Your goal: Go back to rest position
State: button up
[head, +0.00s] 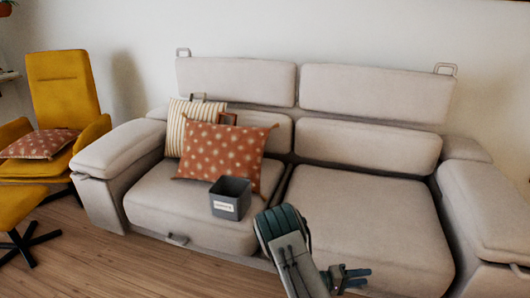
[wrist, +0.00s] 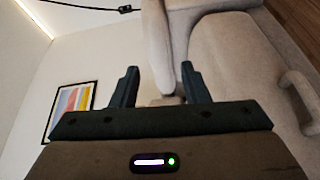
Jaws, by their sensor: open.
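My gripper (head: 350,279) is at the lower middle of the head view, in front of the sofa's right seat, with its fingers pointing right. In the wrist view my gripper (wrist: 158,85) shows two dark fingers spread apart with nothing between them. It is open and empty, and I see it touching nothing.
A beige sofa (head: 350,205) spans the head view. A grey labelled bin (head: 231,197) stands on its left seat, before an orange patterned cushion (head: 222,151) and a striped cushion (head: 178,125). A yellow armchair (head: 62,90) stands at left. Wood floor (head: 110,265) is clear in front.

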jog(key=s+a+r+m+g+y+p, duration=0.25)
jog(key=s+r+y+p, duration=0.25)
jog(key=r, duration=0.8)
jog(key=s+a+r+m+g+y+p, duration=0.1)
jog(key=s+r+g+y+p, duration=0.3)
jog(key=r, duration=0.9)
jog(key=s+a+r+n+t+y+p, duration=0.1)
jog(key=s+a+r+t+y+p, duration=0.1)
jog(key=r, duration=0.6)
jog(key=s+a+r+n+t+y+p, duration=0.1)
jog(key=s+a+r+t+y+p, duration=0.2)
jog(key=s+a+r+y+p, duration=0.1)
jog(key=s+a+r+n+t+y+p, duration=0.1)
jog(key=s+a+r+t+y+p, duration=0.1)
jog(key=s+a+r+p, duration=0.3)
jog(key=s+a+r+y, duration=0.1)
jog(key=s+r, duration=0.2)
jog(key=r, duration=0.4)
jog(key=shift+t, duration=0.35)
